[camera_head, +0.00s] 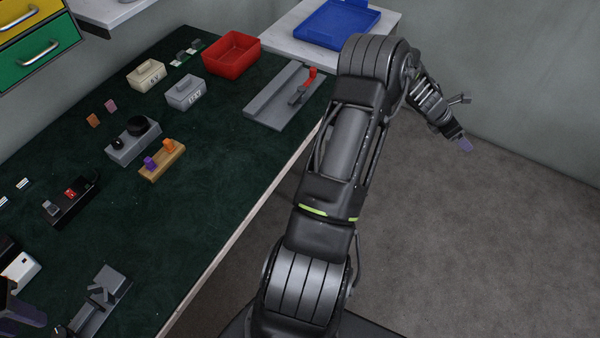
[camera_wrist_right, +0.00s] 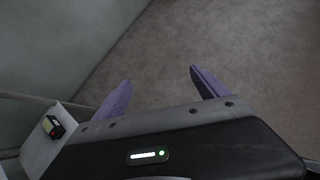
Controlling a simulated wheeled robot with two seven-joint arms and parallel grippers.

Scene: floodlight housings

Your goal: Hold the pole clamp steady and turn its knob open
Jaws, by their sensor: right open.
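A grey block with a round black knob (camera_head: 137,125) lies on the dark green bench mat. A grey fixture (camera_head: 101,294) with an angled upright part lies at the near left. I cannot tell for certain which of these is the pole clamp. My left gripper (camera_head: 22,314) shows only as dark parts and a purple finger at the lower left edge, cut off by the frame. My right gripper (camera_head: 462,124) is over the floor, away from the bench. In the right wrist view my right gripper (camera_wrist_right: 161,92) is open, with nothing between its purple fingers.
On the bench are a red bin (camera_head: 232,54), a grey plate with a red handle (camera_head: 284,96), a wooden block with orange and purple pegs (camera_head: 162,160), and labelled boxes (camera_head: 186,93). A blue tray (camera_head: 337,24) sits on a white table behind. Open floor (camera_head: 470,250) lies right.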

